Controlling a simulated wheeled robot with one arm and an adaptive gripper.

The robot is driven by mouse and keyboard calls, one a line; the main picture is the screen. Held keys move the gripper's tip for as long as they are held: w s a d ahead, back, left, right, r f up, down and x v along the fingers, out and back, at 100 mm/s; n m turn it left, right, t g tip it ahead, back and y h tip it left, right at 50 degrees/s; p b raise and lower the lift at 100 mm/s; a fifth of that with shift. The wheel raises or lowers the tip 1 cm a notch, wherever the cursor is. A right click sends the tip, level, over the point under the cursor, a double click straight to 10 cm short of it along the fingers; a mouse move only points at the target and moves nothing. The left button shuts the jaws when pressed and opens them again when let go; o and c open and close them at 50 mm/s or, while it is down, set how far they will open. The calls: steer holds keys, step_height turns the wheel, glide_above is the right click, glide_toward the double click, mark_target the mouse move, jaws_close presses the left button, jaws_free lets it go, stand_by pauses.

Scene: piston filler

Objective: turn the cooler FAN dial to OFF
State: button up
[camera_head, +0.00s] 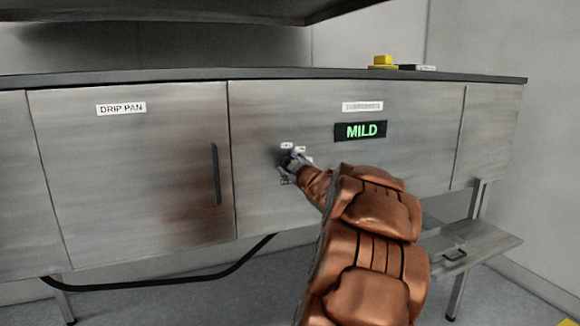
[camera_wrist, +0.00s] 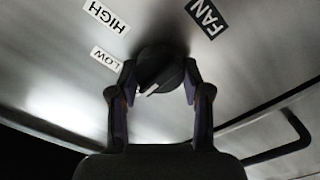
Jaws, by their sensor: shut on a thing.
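The round black FAN dial (camera_wrist: 160,66) sits on the steel panel in the wrist view, with a white pointer mark toward the lower left of the picture. My gripper (camera_wrist: 159,78) is shut on the dial, one finger on each side. The FAN label (camera_wrist: 207,17) is at upper right of it; the HIGH label (camera_wrist: 106,16) and LOW label (camera_wrist: 106,59) are to its left. The pointer is below LOW in the picture. I see no readable OFF label. In the head view, my gripper (camera_head: 293,163) hides most of the dial.
A display (camera_head: 360,131) reads MILD in green, right of the dial. The DRIP PAN door (camera_head: 130,165) with a vertical black handle (camera_head: 216,175) is on the left. A yellow object (camera_head: 382,61) stands on the top. A low shelf (camera_head: 480,245) is at right.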

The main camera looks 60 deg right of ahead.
steer(key=o, duration=1.2)
steer(key=shift+c, duration=0.2)
steer(key=v, duration=1.2)
